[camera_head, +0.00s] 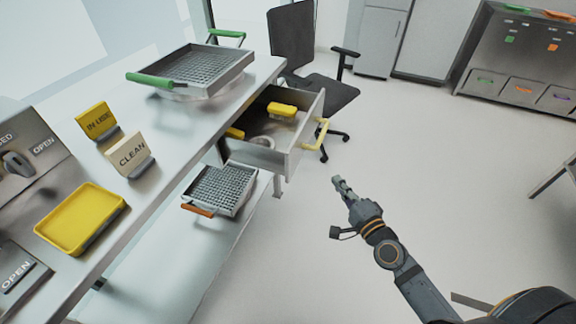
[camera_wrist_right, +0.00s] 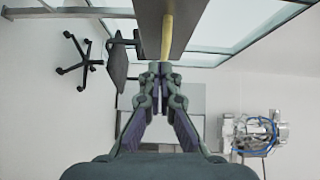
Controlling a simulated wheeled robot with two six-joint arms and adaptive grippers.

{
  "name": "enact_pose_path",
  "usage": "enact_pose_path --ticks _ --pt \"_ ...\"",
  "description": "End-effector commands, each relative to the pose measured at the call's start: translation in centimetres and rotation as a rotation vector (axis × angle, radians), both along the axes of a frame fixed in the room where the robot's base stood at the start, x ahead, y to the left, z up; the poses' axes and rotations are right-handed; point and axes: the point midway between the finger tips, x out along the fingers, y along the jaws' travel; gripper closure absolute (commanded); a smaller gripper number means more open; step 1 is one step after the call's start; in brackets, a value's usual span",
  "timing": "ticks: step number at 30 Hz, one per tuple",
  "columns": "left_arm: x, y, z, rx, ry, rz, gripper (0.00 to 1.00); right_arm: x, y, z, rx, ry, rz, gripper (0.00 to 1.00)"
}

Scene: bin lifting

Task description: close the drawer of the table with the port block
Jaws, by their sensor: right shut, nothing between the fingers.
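The metal drawer (camera_head: 293,156) of the long table stands pulled out, with a yellow handle (camera_head: 321,134) on its front. Yellow items and a round grey item lie inside. My right gripper (camera_head: 340,182) is shut and empty, in front of the drawer and below its handle in the head view. In the right wrist view, the shut fingertips (camera_wrist_right: 160,69) point toward the yellow handle (camera_wrist_right: 167,36) and dark drawer front (camera_wrist_right: 192,18); I cannot tell if they touch. My left gripper is out of view. I cannot clearly identify a port block.
The tabletop (camera_head: 165,120) holds a green-handled basket (camera_head: 205,72), a yellow tray (camera_head: 80,219) and signs reading CLEAN (camera_head: 131,153) and IN USE (camera_head: 96,119). Another basket (camera_head: 219,190) sits on the lower shelf. An office chair (camera_head: 320,88) stands behind the drawer.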

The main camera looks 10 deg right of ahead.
Motion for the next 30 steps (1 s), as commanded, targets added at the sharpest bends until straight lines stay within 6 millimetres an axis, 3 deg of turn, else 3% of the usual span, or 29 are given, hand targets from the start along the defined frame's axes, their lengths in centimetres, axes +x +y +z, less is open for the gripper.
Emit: enact_pose_path --ticks 8,22,30 --pt "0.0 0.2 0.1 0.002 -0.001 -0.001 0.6 0.7 0.4 1.2 0.038 -0.018 0.004 1.0" --pt "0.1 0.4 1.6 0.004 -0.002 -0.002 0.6 10.0 2.4 1.3 0.036 -0.018 0.007 1.0" --pt "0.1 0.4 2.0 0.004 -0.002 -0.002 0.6 11.8 5.3 1.1 0.035 -0.016 0.007 1.0"
